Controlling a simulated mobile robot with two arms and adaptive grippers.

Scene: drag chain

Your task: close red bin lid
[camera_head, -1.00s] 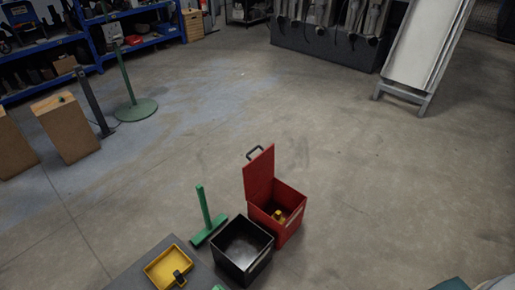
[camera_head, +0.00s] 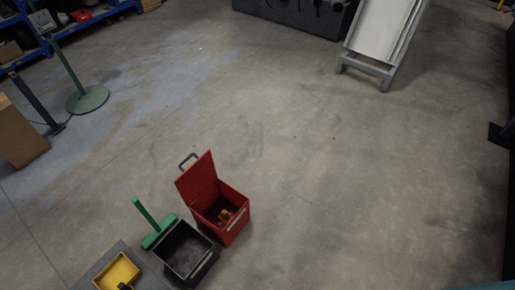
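The red bin (camera_head: 235,226) stands on the floor, low and left of centre in the head view. Neither of my grippers shows in this view.
An open black bin (camera_head: 185,251) stands beside the red bin, to its left and nearer. A green T-shaped stand (camera_head: 153,225) is behind it. A yellow tray (camera_head: 117,272) sits on a grey surface at the bottom. The floor right of the red bin is clear.

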